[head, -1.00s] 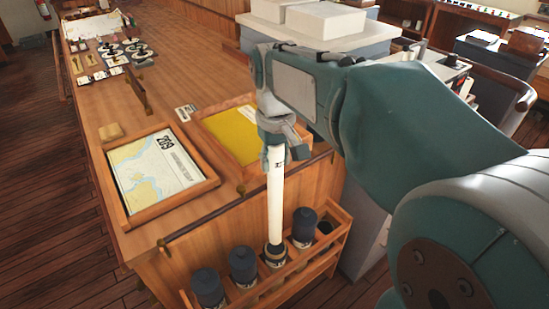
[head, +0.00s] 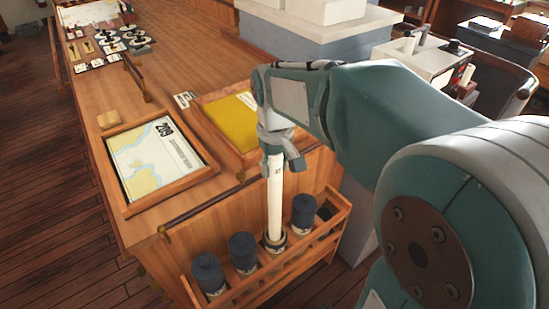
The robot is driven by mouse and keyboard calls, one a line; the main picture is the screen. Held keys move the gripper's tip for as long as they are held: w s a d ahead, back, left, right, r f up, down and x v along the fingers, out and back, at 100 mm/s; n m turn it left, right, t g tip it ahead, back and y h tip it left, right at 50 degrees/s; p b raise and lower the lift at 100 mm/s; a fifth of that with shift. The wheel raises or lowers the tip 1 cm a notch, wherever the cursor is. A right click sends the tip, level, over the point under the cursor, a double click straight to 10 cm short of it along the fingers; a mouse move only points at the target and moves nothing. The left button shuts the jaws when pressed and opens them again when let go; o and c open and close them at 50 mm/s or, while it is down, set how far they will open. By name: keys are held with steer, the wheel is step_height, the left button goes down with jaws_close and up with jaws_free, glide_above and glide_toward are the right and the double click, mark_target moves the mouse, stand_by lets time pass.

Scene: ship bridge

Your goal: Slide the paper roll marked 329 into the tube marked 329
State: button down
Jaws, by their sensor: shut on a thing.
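The white paper roll (head: 275,198) stands upright, with small dark marking near its top that I cannot read. My gripper (head: 277,150) is shut on its upper end from above. The roll's lower end is at the mouth of an open tube (head: 274,243) in the wooden rack and seems to be inside it; the depth is hidden. Capped dark tubes stand in the rack (head: 262,283): two to the left (head: 208,274) (head: 242,253) and one to the right (head: 304,214). Tube numbers are not legible.
The rack hangs on the end of a wooden chart table (head: 180,80). A framed chart marked 209 (head: 157,160) and a yellow-filled tray (head: 235,122) lie on it. A rack slot at the right end (head: 325,213) looks empty.

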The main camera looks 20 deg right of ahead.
mark_target(275, 227)
steer(key=shift+f, duration=11.7)
steer(key=shift+f, duration=0.5)
steer(key=shift+c, duration=0.9)
jaws_free()
steer(key=shift+o, duration=0.9)
